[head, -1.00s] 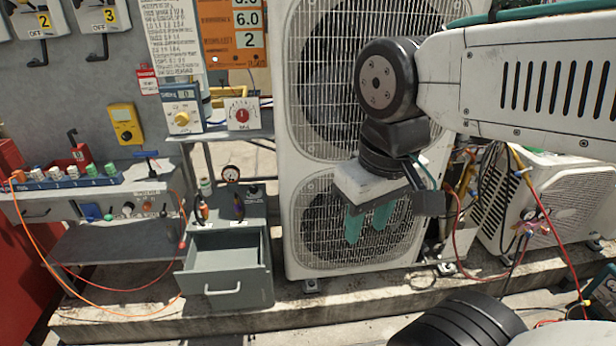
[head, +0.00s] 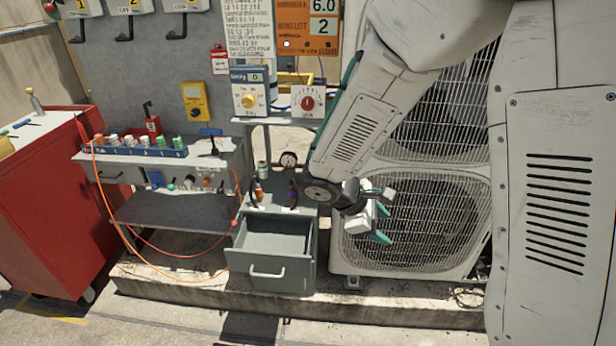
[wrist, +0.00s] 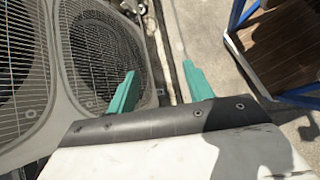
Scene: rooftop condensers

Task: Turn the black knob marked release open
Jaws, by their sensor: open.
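My gripper (head: 385,216) is open and empty, in front of the lower fan grille of the tall condenser (head: 415,225). In the wrist view, its two teal fingers (wrist: 158,72) stand apart with nothing between them. A row of small controls (head: 188,182) is on the front of the grey bench, left of my gripper. A dark knob-like part (head: 220,184) shows at the row's right end. The lettering there is too small to read, so I cannot tell which knob is marked release. No knob shows in the wrist view.
A grey cabinet with an open drawer (head: 268,271) stands between the bench (head: 105,172) and the condenser. A red cabinet (head: 45,215) is at the left. Orange and red hoses hang from the bench. Bare paving (head: 150,325) lies in front of the concrete ledge.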

